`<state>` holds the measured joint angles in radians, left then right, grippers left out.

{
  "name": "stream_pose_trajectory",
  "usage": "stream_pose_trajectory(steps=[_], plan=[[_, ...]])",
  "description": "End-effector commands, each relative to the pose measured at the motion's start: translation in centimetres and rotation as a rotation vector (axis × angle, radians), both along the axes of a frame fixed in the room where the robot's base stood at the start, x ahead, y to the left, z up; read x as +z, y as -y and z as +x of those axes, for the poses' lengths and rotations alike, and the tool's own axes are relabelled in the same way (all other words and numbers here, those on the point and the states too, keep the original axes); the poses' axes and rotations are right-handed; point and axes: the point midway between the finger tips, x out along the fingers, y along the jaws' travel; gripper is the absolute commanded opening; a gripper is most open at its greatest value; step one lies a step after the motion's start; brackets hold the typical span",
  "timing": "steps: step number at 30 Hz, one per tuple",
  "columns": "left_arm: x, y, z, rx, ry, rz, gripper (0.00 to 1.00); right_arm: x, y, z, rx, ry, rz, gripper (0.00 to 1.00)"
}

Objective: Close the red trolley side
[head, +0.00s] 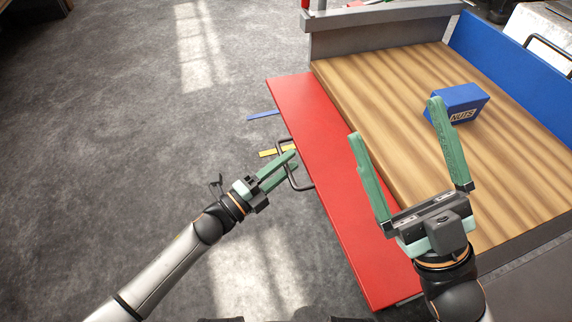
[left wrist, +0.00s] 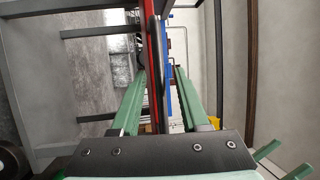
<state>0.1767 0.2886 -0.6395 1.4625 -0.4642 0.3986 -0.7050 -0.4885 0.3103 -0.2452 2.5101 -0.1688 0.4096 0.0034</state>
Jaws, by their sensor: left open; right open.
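The red trolley side (head: 305,105) is folded outward along the left edge of the wooden trolley bed (head: 400,75). A dark bar handle (head: 284,174) sticks out from its outer edge. My left gripper (head: 291,158) is open at this handle, its fingers reaching over the bar. In the left wrist view the red side (left wrist: 145,30) shows edge-on, and the dark handle runs between the open fingers (left wrist: 160,85); contact cannot be told. My right gripper (head: 394,118) is open and empty above the red side and the bed's near part.
A blue box marked NUTS (head: 468,98) lies on the bed, partly behind a right finger. A blue side (head: 500,45) stands upright on the right, and a grey end wall (head: 385,30) at the back. Open floor (head: 130,130) lies left.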

Motion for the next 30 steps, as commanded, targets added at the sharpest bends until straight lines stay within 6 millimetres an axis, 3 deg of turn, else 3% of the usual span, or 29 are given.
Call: stream_pose_trajectory(steps=[8, 21, 30], plan=[[0.02, 0.16, 0.11, 0.0, -0.001, 0.0, 0.45, -0.05, -0.03, 0.01, 0.002, -0.002, 0.0, 1.0], [0.03, 0.13, 0.1, 0.0, -0.001, -0.001, 0.0, -0.04, -0.04, 0.0, 0.001, 0.0, 0.0, 1.0], [0.01, 0.13, 0.1, 0.0, -0.001, -0.001, 0.0, -0.02, -0.05, -0.01, 0.002, 0.001, -0.001, 1.0]])
